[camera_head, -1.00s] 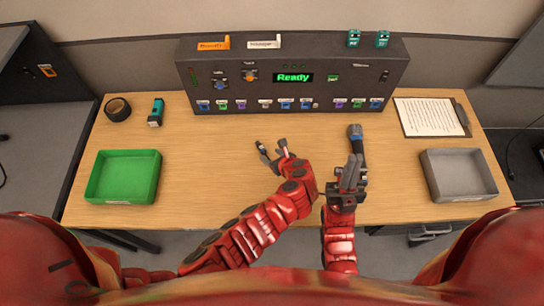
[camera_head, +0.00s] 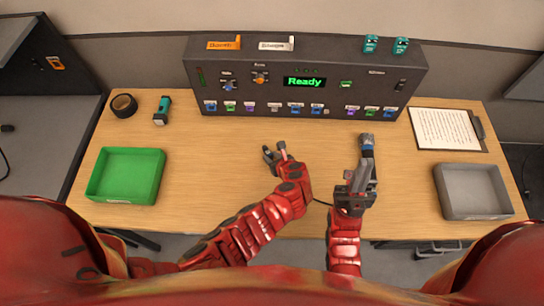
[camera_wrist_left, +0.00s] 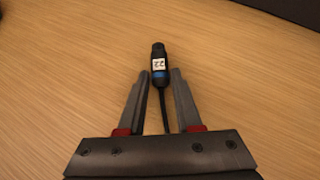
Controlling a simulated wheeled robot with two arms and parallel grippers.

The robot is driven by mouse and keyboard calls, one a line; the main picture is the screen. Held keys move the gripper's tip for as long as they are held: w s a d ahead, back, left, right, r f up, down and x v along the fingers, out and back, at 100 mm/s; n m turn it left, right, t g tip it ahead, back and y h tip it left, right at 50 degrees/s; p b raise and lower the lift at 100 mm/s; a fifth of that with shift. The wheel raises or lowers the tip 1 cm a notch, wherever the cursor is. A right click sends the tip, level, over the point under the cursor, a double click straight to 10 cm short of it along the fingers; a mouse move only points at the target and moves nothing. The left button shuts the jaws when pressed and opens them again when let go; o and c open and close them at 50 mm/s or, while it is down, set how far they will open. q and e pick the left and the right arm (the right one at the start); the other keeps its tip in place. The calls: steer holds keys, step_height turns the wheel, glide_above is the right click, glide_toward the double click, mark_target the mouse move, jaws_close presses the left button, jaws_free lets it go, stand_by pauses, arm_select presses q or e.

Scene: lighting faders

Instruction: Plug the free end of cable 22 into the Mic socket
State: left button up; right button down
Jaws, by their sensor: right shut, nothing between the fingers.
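The free end of cable 22 (camera_wrist_left: 159,66) is a black plug with a white "22" label and a blue band. In the left wrist view it lies on the table, its body between and beyond the fingertips of my left gripper (camera_wrist_left: 160,75). Those fingers are apart, with small gaps beside the plug, and its cord runs back between them. In the head view my left gripper (camera_head: 275,151) is left of centre. My right gripper (camera_head: 367,163) is shut and empty, just short of a blue and black object (camera_head: 366,141). The console (camera_head: 300,98) has a row of sockets; I cannot read which is Mic.
A green tray (camera_head: 126,201) is at left and a grey tray (camera_head: 472,216) at right. Black tape (camera_head: 124,105), a teal and black object (camera_head: 162,110) and a clipboard (camera_head: 446,130) lie further back. The table between the left gripper and console is clear.

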arm_select(q)
jaws_close()
step_height(320, 180, up, 5)
steer(key=p, duration=0.4)
steer(key=shift+r+p, duration=0.1)
steer(key=shift+p, duration=0.2)
